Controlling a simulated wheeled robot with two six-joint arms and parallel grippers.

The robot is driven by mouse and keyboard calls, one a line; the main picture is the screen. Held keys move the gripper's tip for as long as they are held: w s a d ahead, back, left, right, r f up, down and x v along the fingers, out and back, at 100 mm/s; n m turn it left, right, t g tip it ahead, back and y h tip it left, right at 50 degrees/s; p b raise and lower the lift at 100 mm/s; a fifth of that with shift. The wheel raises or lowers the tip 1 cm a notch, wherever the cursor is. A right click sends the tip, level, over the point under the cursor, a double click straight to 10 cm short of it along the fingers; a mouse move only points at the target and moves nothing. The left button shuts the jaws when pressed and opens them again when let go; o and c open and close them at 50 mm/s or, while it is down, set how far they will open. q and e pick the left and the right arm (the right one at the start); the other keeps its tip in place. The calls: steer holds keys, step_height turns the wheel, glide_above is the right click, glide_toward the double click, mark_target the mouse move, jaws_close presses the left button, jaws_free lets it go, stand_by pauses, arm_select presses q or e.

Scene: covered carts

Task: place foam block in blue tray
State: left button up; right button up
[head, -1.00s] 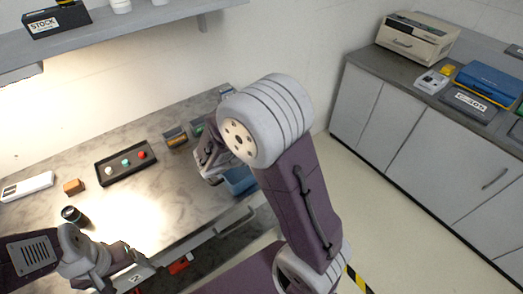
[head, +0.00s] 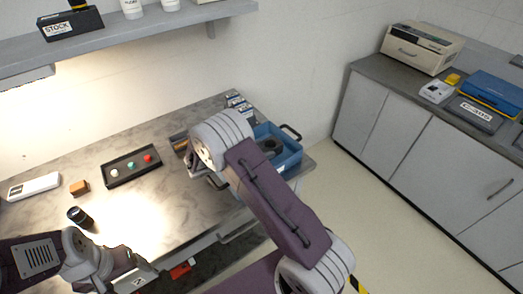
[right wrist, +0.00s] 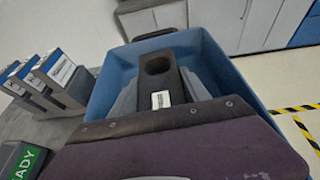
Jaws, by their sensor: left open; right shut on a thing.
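The blue tray (head: 292,158) sits at the right end of the counter in the head view, partly behind my right arm. The right wrist view looks down into the tray (right wrist: 215,62). The foam block (right wrist: 160,85), dark with a round hole and a white label, is between the grey fingers of my right gripper (right wrist: 162,92), within the tray's outline. Whether it touches the tray floor cannot be told. A dark part of the block (head: 269,146) shows in the head view. My left gripper (head: 132,277) is open and empty at the lower left, before the counter.
A black tray with coloured knobs (head: 132,165), a brown block (head: 79,188), a black cylinder (head: 80,217) and a white device (head: 34,186) stand on the counter. Blue-white boxes (right wrist: 55,75) stand left of the blue tray. A shelf (head: 130,36) hangs above.

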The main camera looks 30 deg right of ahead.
steer(key=shift+a+f, duration=0.1)
steer(key=shift+f, duration=0.1)
steer(key=o, duration=1.4)
steer(key=shift+r, duration=0.25)
steer(key=v, duration=1.2)
steer(key=shift+f, duration=0.1)
